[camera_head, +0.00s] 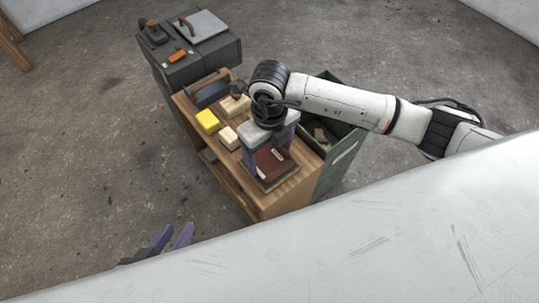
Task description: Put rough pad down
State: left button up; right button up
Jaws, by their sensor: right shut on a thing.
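A flat dark red-brown pad (272,166), which looks like the rough pad, is at the near end of the wooden bench top (288,193). My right gripper (269,155) reaches down over it from above, its fingers on either side, shut on the pad. The pad's far part is hidden under the gripper, and I cannot tell whether it touches what is below. My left gripper (172,240) is at the lower left, away from the bench; its two purple fingers show apart, with nothing seen between them.
A yellow block (208,121) and pale blocks (229,137) lie on the bench, left of my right gripper. A dark cabinet (195,52) with an orange item (178,57) stands behind. A dark open bin (341,163) adjoins the right side. A large pale surface fills the lower right.

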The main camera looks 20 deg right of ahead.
jog(key=shift+f, duration=0.25)
jog(key=shift+f, duration=0.15)
jog(key=o, duration=1)
